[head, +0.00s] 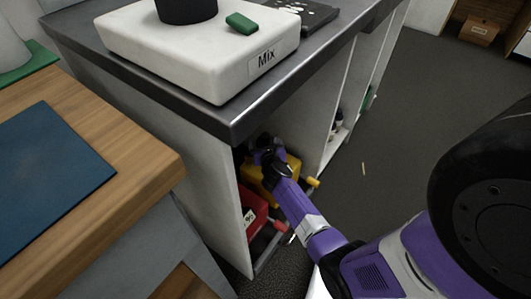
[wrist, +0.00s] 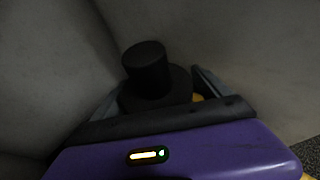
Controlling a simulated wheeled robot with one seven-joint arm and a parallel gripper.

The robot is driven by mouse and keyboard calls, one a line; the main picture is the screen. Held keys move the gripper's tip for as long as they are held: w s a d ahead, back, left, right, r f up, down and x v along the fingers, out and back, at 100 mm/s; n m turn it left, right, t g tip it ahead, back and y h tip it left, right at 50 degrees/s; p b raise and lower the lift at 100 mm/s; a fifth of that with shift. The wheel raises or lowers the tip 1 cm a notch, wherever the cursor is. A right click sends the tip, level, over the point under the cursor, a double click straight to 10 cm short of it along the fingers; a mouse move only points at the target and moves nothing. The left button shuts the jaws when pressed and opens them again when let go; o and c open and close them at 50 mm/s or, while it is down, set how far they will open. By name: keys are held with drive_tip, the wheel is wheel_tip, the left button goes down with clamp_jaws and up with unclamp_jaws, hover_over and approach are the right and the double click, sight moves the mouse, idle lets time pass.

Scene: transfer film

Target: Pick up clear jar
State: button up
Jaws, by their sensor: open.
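My gripper (head: 268,156) reaches into the open cabinet under the counter, close to a yellow container. In the wrist view, its open fingers (wrist: 160,88) stand on either side of a black cylindrical knob or cap (wrist: 147,66) on a wider dark round base. The base sits low between the fingers, partly hidden by my gripper body; I cannot tell whether the fingers touch it. No clear glass shows, so I cannot tell whether this is the clear jar. The yellow container (head: 290,166) shows partly behind my arm in the head view.
A red container (head: 252,210) stands in the cabinet, left of my arm. The white side panel (head: 212,180) and counter edge (head: 235,128) border the opening closely. A white "Mix" device (head: 225,55) sits on the counter.

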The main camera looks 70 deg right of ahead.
clamp_jaws()
drive_tip(key=shift+r, duration=0.1)
drive_tip(key=shift+r, duration=0.1)
idle(0.3)
